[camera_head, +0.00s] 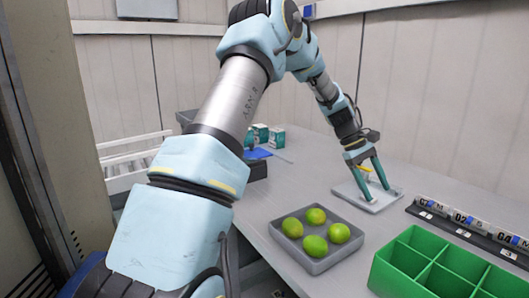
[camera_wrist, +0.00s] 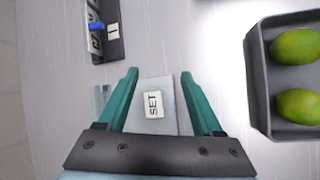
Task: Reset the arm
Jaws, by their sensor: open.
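My gripper (camera_head: 377,178) is open and empty, with its two teal fingers pointing down at a light grey plate (camera_head: 366,199) on the table. In the wrist view the gripper (camera_wrist: 160,76) has its fingers apart on either side of the plate (camera_wrist: 158,92), which bears a white label reading "SET" (camera_wrist: 153,104). I cannot tell whether the fingertips touch the plate. My arm reaches over the table from the left.
A grey tray (camera_head: 334,263) with several green limes stands left of the plate. A green divided box (camera_head: 405,262) is at the front right. A labelled black rack (camera_head: 450,224) lies right of the plate. Small boxes (camera_head: 260,133) and a dark bin stand at the back left.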

